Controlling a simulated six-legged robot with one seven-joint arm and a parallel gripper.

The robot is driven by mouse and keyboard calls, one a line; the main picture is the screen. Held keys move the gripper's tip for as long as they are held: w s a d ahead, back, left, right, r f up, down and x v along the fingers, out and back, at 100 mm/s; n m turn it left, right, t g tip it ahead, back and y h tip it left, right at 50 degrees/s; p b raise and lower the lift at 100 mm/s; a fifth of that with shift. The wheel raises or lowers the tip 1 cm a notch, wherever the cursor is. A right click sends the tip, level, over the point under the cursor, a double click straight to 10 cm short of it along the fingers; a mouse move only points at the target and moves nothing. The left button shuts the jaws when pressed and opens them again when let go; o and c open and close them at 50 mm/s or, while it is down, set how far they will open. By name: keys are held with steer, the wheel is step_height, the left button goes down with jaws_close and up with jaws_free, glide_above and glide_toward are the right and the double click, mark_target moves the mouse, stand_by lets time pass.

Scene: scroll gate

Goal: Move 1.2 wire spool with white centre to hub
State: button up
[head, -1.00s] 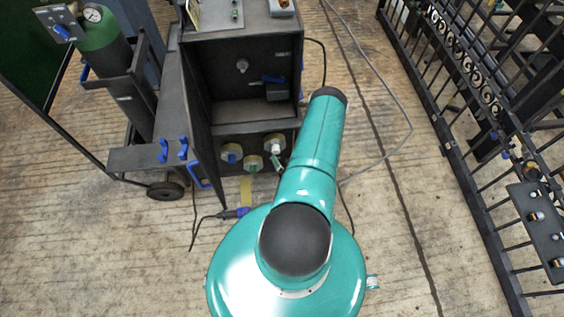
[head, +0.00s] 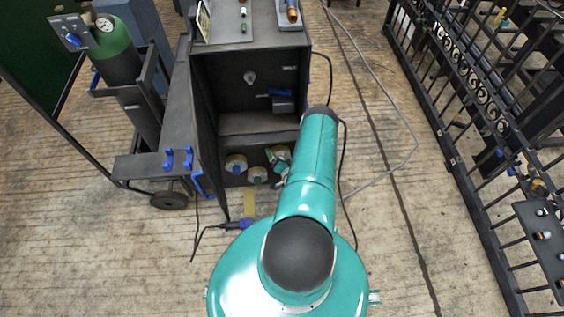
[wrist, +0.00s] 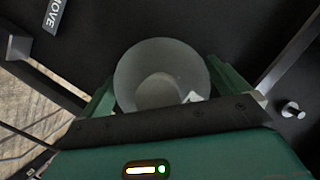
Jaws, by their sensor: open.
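The white-centre wire spool sits at the right end of a row of spools low on the dark cabinet front, mostly covered by my gripper (head: 280,160) in the head view. In the wrist view a pale grey round spool face (wrist: 160,75) lies between the green fingers of my gripper (wrist: 165,95), which is open around it. I cannot tell whether the fingers touch it. The likely hub (head: 250,77) is a small grey knob on the back wall of the cabinet's open upper compartment.
A blue-centre spool (head: 236,164) and a green-centre spool (head: 258,175) are left of my gripper. The open cabinet door (head: 203,130) stands left of the compartment. A green gas cylinder (head: 115,50) is farther left. A black fence (head: 470,140) runs along the right.

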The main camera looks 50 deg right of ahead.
steer(key=shift+w, duration=0.1)
steer(key=c, duration=1.4)
steer(key=o, duration=1)
steer(key=shift+c, duration=0.2)
steer(key=shift+d, duration=0.1)
steer(key=c, duration=0.7)
steer(key=shift+s+a, duration=0.8)
steer(key=shift+a, duration=0.2)
steer(key=shift+s+a, duration=0.25)
steer(key=shift+s+a, duration=0.2)
steer(key=shift+a, duration=0.05)
steer(key=shift+s+a, duration=0.25)
